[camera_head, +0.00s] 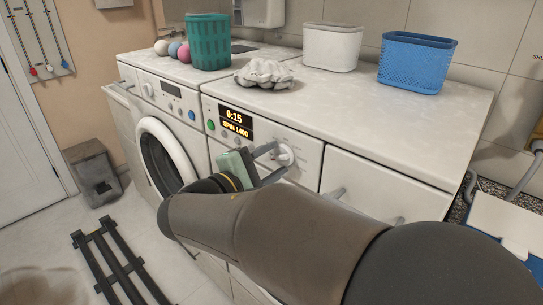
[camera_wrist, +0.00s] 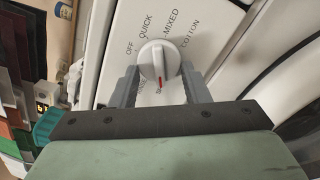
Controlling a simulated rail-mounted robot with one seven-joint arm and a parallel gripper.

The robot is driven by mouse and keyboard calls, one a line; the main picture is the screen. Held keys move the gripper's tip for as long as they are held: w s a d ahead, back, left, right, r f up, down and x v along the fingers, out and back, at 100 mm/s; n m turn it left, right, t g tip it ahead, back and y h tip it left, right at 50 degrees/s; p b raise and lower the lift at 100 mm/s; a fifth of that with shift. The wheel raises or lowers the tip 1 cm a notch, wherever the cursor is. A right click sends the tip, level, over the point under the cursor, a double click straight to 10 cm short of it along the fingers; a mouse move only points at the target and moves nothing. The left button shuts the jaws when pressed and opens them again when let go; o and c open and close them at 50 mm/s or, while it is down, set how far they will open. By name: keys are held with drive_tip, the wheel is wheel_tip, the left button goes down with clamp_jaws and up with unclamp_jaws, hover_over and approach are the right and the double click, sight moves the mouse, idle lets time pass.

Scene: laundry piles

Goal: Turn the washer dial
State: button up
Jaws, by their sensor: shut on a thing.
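The washer dial (camera_head: 287,155) is a round white knob on the front panel of the right-hand machine (camera_head: 330,133). In the wrist view the dial (camera_wrist: 152,60) has a raised grip with a red mark toward the bottom of the picture. Labels OFF, QUICK, MIXED and COTTON surround it; lower lettering is partly hidden by the fingers. My gripper (camera_head: 277,160) reaches the dial from the front, and in the wrist view its grey fingers (camera_wrist: 158,77) are shut on it from both sides. The panel display (camera_head: 235,122) reads 0:15 and SPIN 1400.
A second washer (camera_head: 160,125) with a round door stands to the left. On top are a green basket (camera_head: 209,42), a crumpled cloth (camera_head: 264,75), a white bin (camera_head: 332,47) and a blue basket (camera_head: 416,62). A dark rack (camera_head: 112,262) lies on the floor.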

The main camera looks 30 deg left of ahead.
idle(0.4)
drive_tip(key=o, duration=1)
drive_tip(key=shift+s, duration=0.1)
drive_tip(key=s+a, duration=0.1)
drive_tip(key=s, duration=0.4)
drive_tip(key=s+a, duration=0.1)
drive_tip(key=s, duration=0.5)
drive_tip(key=s+a, duration=0.1)
drive_tip(key=s, duration=0.5)
drive_tip(key=shift+b, duration=0.35)
drive_tip(key=shift+w+d, duration=0.1)
